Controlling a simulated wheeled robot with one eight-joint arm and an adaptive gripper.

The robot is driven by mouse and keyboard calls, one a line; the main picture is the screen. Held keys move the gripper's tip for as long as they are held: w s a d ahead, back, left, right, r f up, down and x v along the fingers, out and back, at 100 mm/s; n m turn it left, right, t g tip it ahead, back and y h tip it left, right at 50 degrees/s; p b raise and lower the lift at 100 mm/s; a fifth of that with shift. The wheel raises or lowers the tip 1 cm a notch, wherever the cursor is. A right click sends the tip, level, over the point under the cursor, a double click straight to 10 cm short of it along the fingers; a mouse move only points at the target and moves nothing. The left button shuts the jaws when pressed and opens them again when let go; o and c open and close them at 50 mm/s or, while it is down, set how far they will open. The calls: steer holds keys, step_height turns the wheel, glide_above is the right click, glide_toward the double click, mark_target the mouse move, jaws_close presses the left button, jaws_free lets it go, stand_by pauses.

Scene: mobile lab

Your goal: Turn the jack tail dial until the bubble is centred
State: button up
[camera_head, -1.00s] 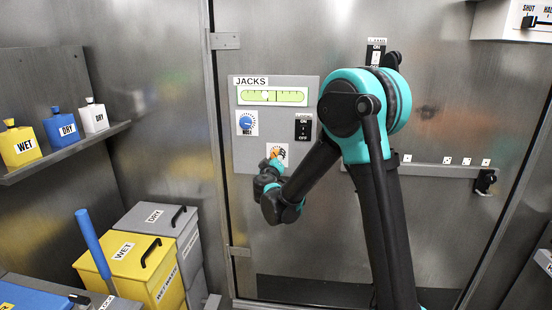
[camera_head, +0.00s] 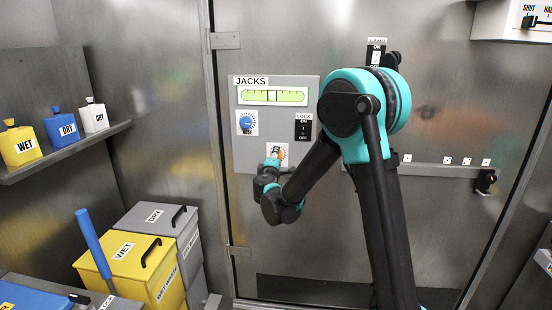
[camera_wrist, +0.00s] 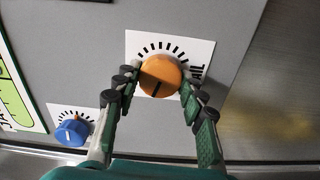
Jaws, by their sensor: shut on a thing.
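The orange tail dial (camera_wrist: 160,75) sits on a white scale card on the grey JACKS panel (camera_head: 302,88). Its dark pointer line shows on its face. My gripper (camera_wrist: 160,82) has a finger on each side of the dial and is shut on it. In the head view my gripper (camera_head: 271,166) covers most of the dial. The green level vial (camera_head: 290,97) is at the top of the panel. Its bubble seems to lie between the two dark middle marks, but it is too small to be sure.
A blue dial (camera_head: 246,123) is left of my gripper, and it also shows in the wrist view (camera_wrist: 72,132). A LOCK switch (camera_head: 303,129) is right of it on the same panel. Bottles stand on a shelf (camera_head: 75,148) at left, above the yellow bin (camera_head: 130,262).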

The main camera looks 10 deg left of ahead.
stand_by(0.5)
steer(key=o, duration=1.2)
steer(key=shift+c, duration=0.2)
steer(key=s, duration=1.2)
steer(key=shift+a, duration=0.2)
steer(key=s+d+f+m+g+h, duration=0.1)
steer(key=d+f+m+g+h, duration=0.15)
steer(key=d, duration=0.55)
steer(key=s+d+f+m+g+h, duration=0.1)
steer(key=d+f+m+g, duration=0.15)
steer(key=d, duration=0.55)
steer(key=s+d+f+m+g, duration=0.2)
steer(key=s+d+f+m, duration=0.15)
steer(key=d, duration=0.25)
steer(key=s+d+f+m+g, duration=0.2)
steer(key=s+d+f, duration=0.1)
steer(key=s+d, duration=0.3)
steer(key=s+f+m+g+y, duration=0.2)
steer(key=s+f+m, duration=0.1)
steer(key=s, duration=0.4)
steer(key=s+d+f+m+g+y, duration=0.1)
steer(key=s+f+m+g+y, duration=0.1)
steer(key=s+f, duration=0.3)
steer(key=s+m, duration=0.1)
steer(key=s, duration=0.2)
steer(key=shift+d+g, duration=0.25)
steer(key=shift+g, duration=0.15)
